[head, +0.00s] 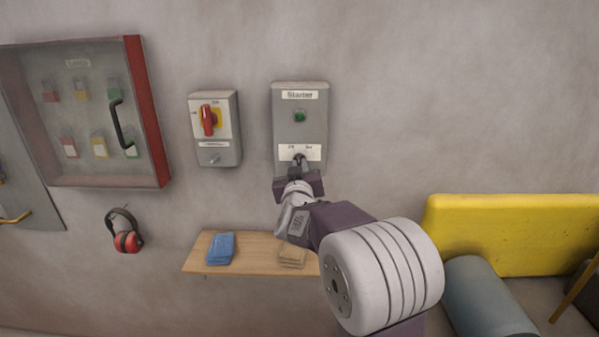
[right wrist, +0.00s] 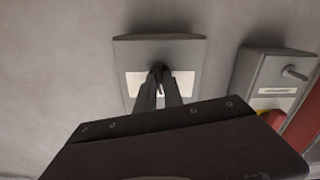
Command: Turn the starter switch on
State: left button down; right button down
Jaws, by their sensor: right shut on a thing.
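The starter box (head: 287,107) is a grey panel on the wall with a "Starter" label, a green button or lamp (head: 299,117) and a white plate (head: 314,152) with two position marks. A small dark switch knob (right wrist: 158,70) sits on that plate. My right gripper (head: 299,160) is at the knob and shut on it. In the right wrist view the two fingers (right wrist: 158,90) close around the knob, which they mostly hide. I cannot tell which mark the switch points at. My left gripper is not in view.
Left of the starter is a grey isolator box (head: 226,128) with a red handle (head: 208,120). A padlock cabinet (head: 157,110) and red ear defenders (head: 125,232) hang further left. A wooden shelf (head: 192,263) with a blue cloth (head: 221,247) is below. A yellow panel (head: 510,235) stands at right.

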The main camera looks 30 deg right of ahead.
jog(key=shift+m+b, duration=2.1)
jog(key=shift+m, duration=2)
jog(key=c, duration=1.5)
grip_release()
jog(key=shift+o, duration=0.2)
jog(key=shift+a, duration=0.1)
jog(key=v, duration=0.9)
